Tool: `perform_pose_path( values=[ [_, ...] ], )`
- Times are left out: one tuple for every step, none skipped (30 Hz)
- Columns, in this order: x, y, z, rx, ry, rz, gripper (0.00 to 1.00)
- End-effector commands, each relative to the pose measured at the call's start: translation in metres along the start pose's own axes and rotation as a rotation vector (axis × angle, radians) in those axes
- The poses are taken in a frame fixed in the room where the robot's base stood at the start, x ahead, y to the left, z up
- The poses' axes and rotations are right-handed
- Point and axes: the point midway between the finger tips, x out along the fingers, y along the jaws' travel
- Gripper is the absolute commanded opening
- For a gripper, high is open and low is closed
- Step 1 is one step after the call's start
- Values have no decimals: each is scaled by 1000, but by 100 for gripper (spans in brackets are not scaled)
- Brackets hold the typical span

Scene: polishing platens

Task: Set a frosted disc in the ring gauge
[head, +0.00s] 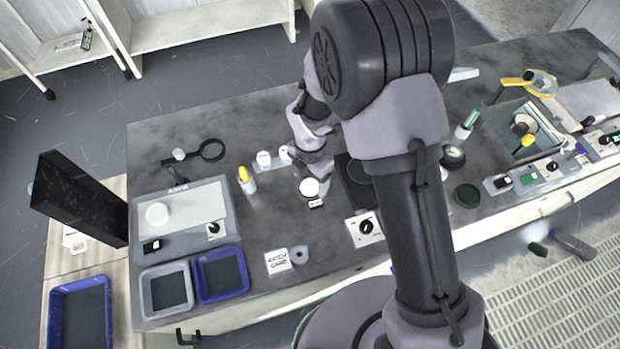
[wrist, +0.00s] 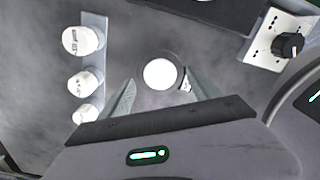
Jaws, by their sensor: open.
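A pale, white round disc (wrist: 158,74) lies inside a dark round ring (wrist: 150,52), which appears to be the ring gauge, with a small label at its lower right. The disc also shows on the bench in the head view (head: 309,187), with a printed label (head: 316,203) in front of it. In the wrist view my gripper (wrist: 160,80) is open, its two fingers on either side of the disc and apart from it. In the head view my gripper (head: 320,168) is just behind the disc, its fingertips hard to make out. I cannot tell how deep the disc sits.
Several white-capped bottles (wrist: 83,41) stand in a rack left of my gripper. A dark plate (head: 354,180) and a knob box (head: 365,228) lie to the right.

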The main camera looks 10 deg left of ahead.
Motion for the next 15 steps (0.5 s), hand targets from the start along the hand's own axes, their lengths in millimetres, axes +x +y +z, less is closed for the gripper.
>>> perform_pose_path(
  values=[
    [-12,1,0,0,-1,2,73],
    [-19,1,0,0,-1,3,73],
    [-29,1,0,1,-1,3,73],
    [-38,1,0,1,-1,3,73],
    [-46,1,0,1,-2,4,73],
    [-57,1,0,1,-2,4,73],
    [-66,1,0,0,-2,4,73],
    [-74,1,0,0,-2,4,73],
    [-85,1,0,-1,-2,4,73],
    [-94,1,0,0,-2,4,73],
    [-102,1,0,0,-2,4,73],
    [-113,1,0,1,-2,4,73],
    [-120,1,0,0,-2,4,73],
    [-127,1,0,1,-1,3,73],
    [-136,1,0,0,-2,4,73]
  ],
)
